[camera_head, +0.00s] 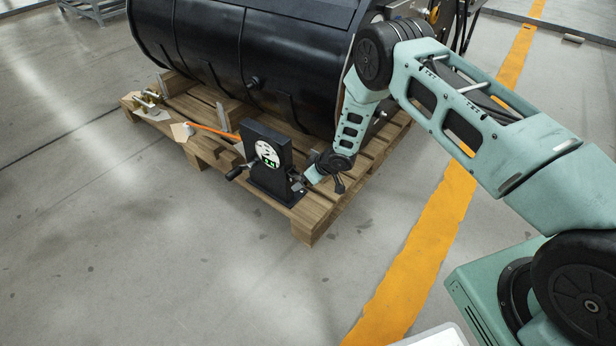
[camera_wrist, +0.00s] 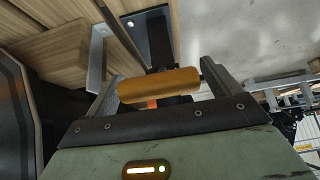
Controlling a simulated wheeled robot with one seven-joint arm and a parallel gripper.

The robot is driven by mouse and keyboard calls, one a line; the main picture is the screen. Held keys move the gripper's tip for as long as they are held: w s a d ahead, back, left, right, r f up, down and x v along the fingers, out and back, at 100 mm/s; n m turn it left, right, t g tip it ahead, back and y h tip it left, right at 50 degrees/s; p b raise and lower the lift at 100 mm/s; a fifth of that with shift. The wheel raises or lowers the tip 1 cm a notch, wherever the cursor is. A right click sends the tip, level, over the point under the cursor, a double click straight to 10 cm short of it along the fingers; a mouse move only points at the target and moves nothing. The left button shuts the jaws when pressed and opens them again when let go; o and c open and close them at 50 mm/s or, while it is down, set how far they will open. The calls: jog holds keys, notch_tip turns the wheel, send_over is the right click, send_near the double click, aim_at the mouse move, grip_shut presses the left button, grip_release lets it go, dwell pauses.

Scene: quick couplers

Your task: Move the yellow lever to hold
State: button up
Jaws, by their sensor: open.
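The yellow lever's grip (camera_wrist: 158,87) is a short amber cylinder in the wrist view. It lies crosswise between the two fingers of my gripper (camera_wrist: 160,76). The fingers are apart, one near each end of the grip; I cannot tell whether they touch it. In the head view my gripper (camera_head: 322,178) is low at the right side of a black upright unit (camera_head: 267,172) with a round white dial (camera_head: 267,153). The yellow grip is not clearly visible there. The dial's lettering is too small to read.
The unit stands at the front of a wooden pallet (camera_head: 310,222), with a large black bucket (camera_head: 250,50) behind. A black crank handle (camera_head: 236,172) juts out left of the unit. An orange rod (camera_head: 212,130) and metal fittings (camera_head: 148,103) lie further left. The floor in front is clear.

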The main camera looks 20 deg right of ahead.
jog(key=shift+s, duration=0.1)
jog(key=p+v, duration=0.5)
jog(key=v, duration=1.2)
jog(key=shift+s+r, duration=0.1)
jog(key=shift+r, duration=0.05)
